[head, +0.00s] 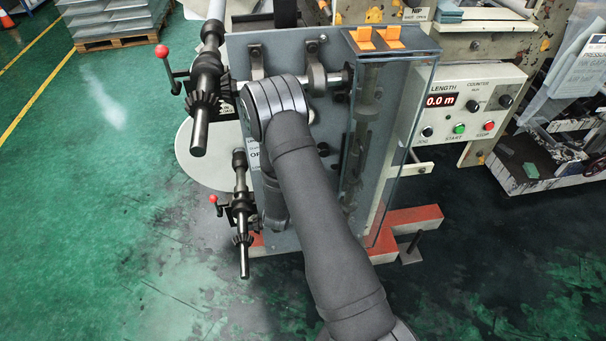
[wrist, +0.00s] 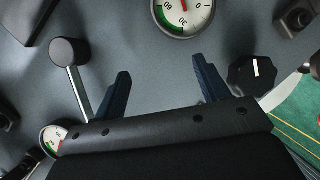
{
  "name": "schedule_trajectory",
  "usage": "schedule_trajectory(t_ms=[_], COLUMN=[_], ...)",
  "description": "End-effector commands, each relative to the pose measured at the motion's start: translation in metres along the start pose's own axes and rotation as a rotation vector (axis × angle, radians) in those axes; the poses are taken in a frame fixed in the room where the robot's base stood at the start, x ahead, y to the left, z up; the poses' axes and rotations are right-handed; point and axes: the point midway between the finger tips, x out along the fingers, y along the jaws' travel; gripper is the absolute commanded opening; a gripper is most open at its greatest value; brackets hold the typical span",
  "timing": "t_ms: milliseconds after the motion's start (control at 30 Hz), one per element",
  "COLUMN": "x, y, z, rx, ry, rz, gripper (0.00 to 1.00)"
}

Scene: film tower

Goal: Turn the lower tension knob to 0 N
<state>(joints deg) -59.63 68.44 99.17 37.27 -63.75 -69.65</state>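In the wrist view, a black fluted knob (wrist: 252,75) with a white pointer line sits on the grey panel, just right of my right finger and apart from it. Whether it is the lower tension knob I cannot tell. My gripper (wrist: 160,66) is open, with two dark blue fingers spread and nothing between them. A round white gauge (wrist: 186,18) with a green band and a red needle is above the fingers. It appears upside down and cut off by the top edge. In the head view, my own arm hides the gripper and the knob.
A lever with a black round end (wrist: 70,52) stands left of the fingers; a second gauge (wrist: 52,138) is partly hidden. In the head view, shafts with bevel gears (head: 204,95) stick out left, a clear guard (head: 408,140) stands right, beside the length counter box (head: 458,110).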

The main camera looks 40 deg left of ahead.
Motion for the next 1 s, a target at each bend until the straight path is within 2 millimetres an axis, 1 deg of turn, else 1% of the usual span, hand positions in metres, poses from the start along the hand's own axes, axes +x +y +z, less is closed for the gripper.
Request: schedule_trajectory(t_ms=[33,200,400,767,867,1000], x=[-0.003,-0.008,-0.010,-0.011,-0.012,-0.016], y=[0.009,0.030,0.040,0.039,0.034,0.023], z=[0.002,0.015,0.021,0.021,0.022,0.024], rx=[0.000,0.002,0.001,0.014,0.079,0.282], ry=[0.006,0.010,0.013,0.016,0.025,0.052], rz=[0.000,-0.003,-0.005,-0.007,-0.005,-0.004], gripper=[0.68,0.68,0.68,0.67,0.67,0.67])
